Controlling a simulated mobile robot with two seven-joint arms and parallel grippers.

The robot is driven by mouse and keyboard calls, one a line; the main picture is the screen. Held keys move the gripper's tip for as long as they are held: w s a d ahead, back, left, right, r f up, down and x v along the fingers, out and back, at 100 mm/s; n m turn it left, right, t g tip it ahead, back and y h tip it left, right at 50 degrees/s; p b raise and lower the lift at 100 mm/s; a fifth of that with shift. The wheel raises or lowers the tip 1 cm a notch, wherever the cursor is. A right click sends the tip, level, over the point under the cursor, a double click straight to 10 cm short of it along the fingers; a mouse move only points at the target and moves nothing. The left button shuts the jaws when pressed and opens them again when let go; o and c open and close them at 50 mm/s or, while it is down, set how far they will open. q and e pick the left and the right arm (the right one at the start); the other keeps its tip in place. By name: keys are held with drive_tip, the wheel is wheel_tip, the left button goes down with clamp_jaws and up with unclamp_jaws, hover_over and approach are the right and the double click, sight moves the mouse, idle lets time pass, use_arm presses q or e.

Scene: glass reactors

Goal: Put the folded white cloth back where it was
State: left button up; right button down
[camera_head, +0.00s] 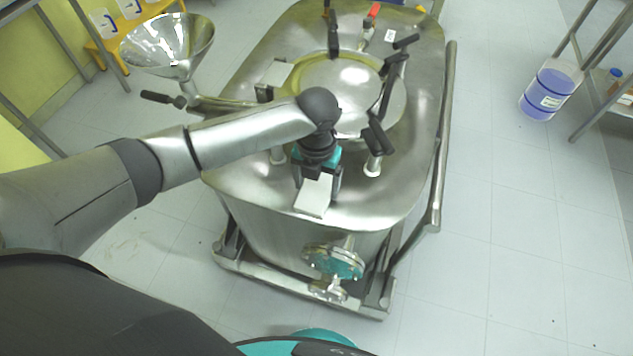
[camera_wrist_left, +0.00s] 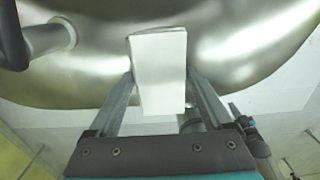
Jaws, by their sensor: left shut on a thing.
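The folded white cloth (camera_head: 314,196) is a small white block at the near edge of the steel vessel's top (camera_head: 375,205). My left gripper (camera_head: 317,182) reaches down over this edge and is shut on the cloth. In the left wrist view the cloth (camera_wrist_left: 160,70) stands between the two fingers of the gripper (camera_wrist_left: 160,88), with the steel top behind it. I cannot tell whether the cloth touches the top. My right gripper is in neither view.
The vessel has a round lid (camera_head: 340,85) with black clamps and a steel funnel (camera_head: 168,45) at its left. A valve flange (camera_head: 334,262) sticks out at its front. A blue-filled container (camera_head: 550,92) is at the right.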

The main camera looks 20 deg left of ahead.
sight(317, 188)
use_arm(q)
drive_tip(key=shift+f, duration=0.2)
drive_tip(key=o, duration=1.1)
drive_tip(key=shift+r, duration=0.15)
wheel_tip(317, 188, up, 12)
drive_tip(key=shift+r+p, duration=0.1)
drive_tip(key=shift+p, duration=1)
